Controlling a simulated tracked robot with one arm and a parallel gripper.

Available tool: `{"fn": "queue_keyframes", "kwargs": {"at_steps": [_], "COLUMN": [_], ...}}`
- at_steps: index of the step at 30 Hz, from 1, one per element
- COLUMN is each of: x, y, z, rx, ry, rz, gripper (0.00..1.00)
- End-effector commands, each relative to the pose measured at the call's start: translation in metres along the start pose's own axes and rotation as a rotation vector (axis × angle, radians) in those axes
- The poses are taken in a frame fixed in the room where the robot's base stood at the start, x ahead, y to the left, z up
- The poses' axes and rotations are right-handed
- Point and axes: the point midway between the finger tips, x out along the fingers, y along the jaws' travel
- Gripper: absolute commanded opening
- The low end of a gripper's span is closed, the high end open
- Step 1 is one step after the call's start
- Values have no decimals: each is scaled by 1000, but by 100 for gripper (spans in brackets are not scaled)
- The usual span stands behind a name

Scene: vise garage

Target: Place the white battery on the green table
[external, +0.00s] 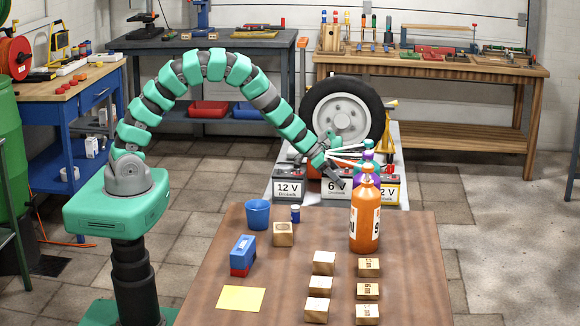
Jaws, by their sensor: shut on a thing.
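My gripper (338,168) is at the far end of the brown wooden table, over a row of batteries and just left of the orange bottle's top. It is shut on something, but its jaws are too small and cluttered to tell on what. The batteries have pale labels: a left 12 V battery (288,189), a middle 6 V battery (337,189) below my gripper, and a right 12 V battery (391,191), partly hidden by the bottle. I cannot tell which battery is the white one. No green table can be made out.
A wheel (343,112) stands behind the batteries.

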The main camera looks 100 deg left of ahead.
Motion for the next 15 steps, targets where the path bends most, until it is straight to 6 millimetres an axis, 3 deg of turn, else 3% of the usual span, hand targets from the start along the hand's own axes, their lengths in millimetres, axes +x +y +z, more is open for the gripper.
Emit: {"fn": "queue_keyframes", "kwargs": {"at_steps": [1,3,15], "x": [0,0,-6], "y": [0,0,0], "z": [0,-1,-2], "rx": [0,0,0], "ry": [2,1,1], "rz": [0,0,0], "gripper": [65,81,81]}}
